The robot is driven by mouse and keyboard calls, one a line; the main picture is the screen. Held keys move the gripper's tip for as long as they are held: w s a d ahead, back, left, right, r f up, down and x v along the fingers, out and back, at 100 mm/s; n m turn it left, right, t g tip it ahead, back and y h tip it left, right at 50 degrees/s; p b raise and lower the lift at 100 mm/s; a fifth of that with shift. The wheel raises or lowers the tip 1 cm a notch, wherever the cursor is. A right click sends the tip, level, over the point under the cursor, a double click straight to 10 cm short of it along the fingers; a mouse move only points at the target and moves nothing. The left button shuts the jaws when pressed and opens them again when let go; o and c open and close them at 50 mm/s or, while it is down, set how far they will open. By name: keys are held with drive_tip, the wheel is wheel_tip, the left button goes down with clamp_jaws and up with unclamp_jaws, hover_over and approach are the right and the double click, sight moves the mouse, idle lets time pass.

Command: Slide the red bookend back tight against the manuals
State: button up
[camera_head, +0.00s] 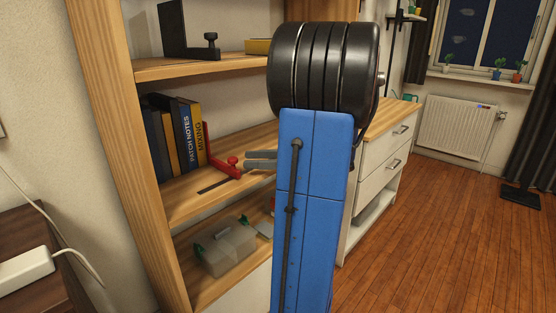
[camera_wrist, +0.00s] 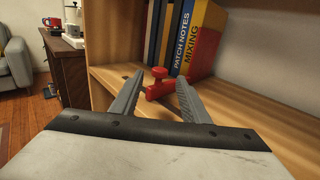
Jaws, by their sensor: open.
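The red bookend (camera_head: 222,168) stands on the middle shelf at the right end of a row of manuals (camera_head: 175,140). Its upright plate is beside the yellow MIXING manual (camera_head: 197,132); I cannot tell whether they touch. A red knob rises from its foot. In the wrist view the bookend (camera_wrist: 159,74) has its knob between the tips of my gripper (camera_wrist: 158,82), with the manuals (camera_wrist: 180,38) behind. My gripper is open, and it also shows in the head view (camera_head: 248,160), at the knob's right side. Contact with the knob is unclear.
A dark strip (camera_head: 213,186) lies on the shelf (camera_head: 178,202) in front of the bookend. The upper shelf holds a black bookend (camera_head: 180,40). A clear box (camera_head: 225,248) stands on the lower shelf. The wooden side panel (camera_head: 110,110) bounds the shelves at left.

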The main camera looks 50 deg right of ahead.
drive_tip(key=v, duration=0.6)
drive_tip(key=shift+s+d, duration=0.25)
drive_tip(key=shift+s, duration=0.05)
